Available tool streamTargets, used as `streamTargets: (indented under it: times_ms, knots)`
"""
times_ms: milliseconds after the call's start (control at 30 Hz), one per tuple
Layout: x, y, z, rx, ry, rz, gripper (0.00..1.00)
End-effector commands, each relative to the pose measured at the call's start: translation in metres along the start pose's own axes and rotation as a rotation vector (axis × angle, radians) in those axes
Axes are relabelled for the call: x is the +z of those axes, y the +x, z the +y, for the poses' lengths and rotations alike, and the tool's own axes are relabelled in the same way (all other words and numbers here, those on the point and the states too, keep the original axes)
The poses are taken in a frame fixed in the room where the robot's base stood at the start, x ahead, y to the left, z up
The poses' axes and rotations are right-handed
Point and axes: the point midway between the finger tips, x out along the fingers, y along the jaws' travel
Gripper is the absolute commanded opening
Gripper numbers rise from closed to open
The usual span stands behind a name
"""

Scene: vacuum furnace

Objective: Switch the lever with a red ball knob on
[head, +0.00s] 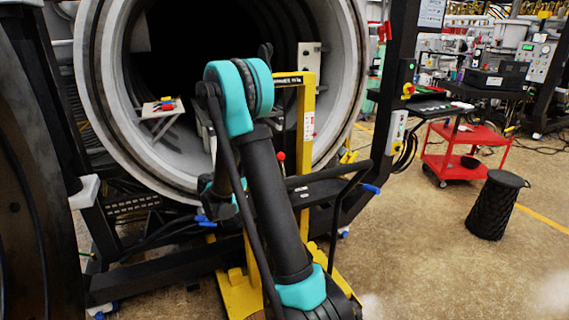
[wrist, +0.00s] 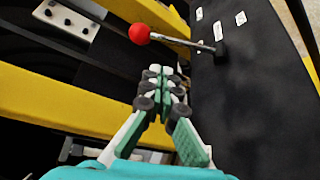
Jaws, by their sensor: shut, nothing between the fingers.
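The red ball knob (wrist: 139,33) sits at the left end of a thin metal lever rod (wrist: 185,42) in the wrist view. The rod runs right to a dark pivot on a black surface (wrist: 250,75) with small white labels. My gripper (wrist: 161,78) is shut and empty, its green and white fingers pointing up the picture. Its tips are below the knob in the picture and appear apart from it. In the head view the red ball knob (head: 281,156) shows just right of my arm, by a yellow upright. My arm hides the gripper there.
A yellow frame (head: 306,110) stands before the round furnace opening (head: 95,95); yellow bars (wrist: 50,95) also cross the wrist view. A red cart (head: 462,150) and black bin (head: 494,205) stand at the right. The floor between the frame and bin is clear.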

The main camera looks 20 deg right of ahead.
Motion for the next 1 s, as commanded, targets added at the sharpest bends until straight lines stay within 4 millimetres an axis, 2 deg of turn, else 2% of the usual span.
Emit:
streamTargets:
  times_ms: [467, 567, 1000]
  knots:
    - [0.0, 0.003, 0.0, -0.001, 0.001, 0.0, 0.0]
    - [0.0, 0.013, 0.0, -0.001, 0.001, -0.001, 0.0]
    - [0.0, 0.084, 0.0, -0.001, 0.001, -0.001, 0.0]
